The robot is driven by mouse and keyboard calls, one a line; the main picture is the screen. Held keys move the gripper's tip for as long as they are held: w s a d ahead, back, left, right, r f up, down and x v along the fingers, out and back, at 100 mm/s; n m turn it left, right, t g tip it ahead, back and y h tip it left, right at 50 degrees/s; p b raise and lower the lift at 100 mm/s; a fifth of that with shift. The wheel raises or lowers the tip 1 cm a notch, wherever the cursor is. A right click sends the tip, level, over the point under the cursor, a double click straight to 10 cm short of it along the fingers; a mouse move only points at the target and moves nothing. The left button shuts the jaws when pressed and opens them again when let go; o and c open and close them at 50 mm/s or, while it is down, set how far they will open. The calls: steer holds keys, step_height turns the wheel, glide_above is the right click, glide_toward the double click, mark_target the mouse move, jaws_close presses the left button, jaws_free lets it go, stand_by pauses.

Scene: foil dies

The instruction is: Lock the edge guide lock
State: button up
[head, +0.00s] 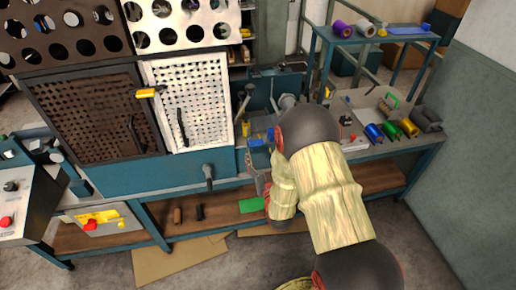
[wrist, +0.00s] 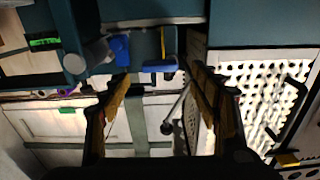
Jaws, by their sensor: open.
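My gripper (wrist: 161,76) is open and empty in the wrist view, its two yellow-brown and black fingers spread apart. Between and beyond the fingertips are a small blue block (wrist: 120,50) and a flatter blue piece (wrist: 160,66) with a yellow strip above it. I cannot tell which part is the edge guide lock. A metal lever with a dark round knob (wrist: 167,128) also shows between the fingers, apart from them as far as I can see. In the head view my arm hides most of this spot; a blue piece (head: 255,143) shows just left of it.
A white perforated panel (head: 203,104) with a black handle stands left of my arm, beside a dark perforated panel (head: 97,117). A bench on the right holds coloured foil rolls (head: 391,129). A green piece (head: 251,205) lies on the low shelf. A control box (head: 16,207) stands far left.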

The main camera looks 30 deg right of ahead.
steer(key=v, duration=0.6)
steer(key=shift+s, duration=0.25)
steer(key=s+a+f+g+y, duration=0.1)
steer(key=s+f+g, duration=0.15)
steer(key=f, duration=0.45)
steer(key=s+f+g+y, duration=0.1)
steer(key=f+g, duration=0.3)
steer(key=f, duration=0.2)
steer(key=s+a+f+g+y, duration=0.1)
steer(key=s+a+g, duration=0.2)
steer(key=s+g, duration=0.25)
steer(key=s+a+r+n, duration=0.1)
steer(key=s+a+r, duration=0.2)
steer(key=r, duration=0.8)
steer(key=s+a+r+n+y, duration=0.1)
steer(key=s+a+r, duration=0.3)
steer(key=r, duration=0.8)
steer(key=s+a+r+n+y, duration=0.1)
steer(key=s+a+r, duration=0.3)
steer(key=s+r, duration=0.3)
step_height(320, 180, up, 5)
steer(key=shift+s+r, duration=0.2)
steer(key=shift+s, duration=0.15)
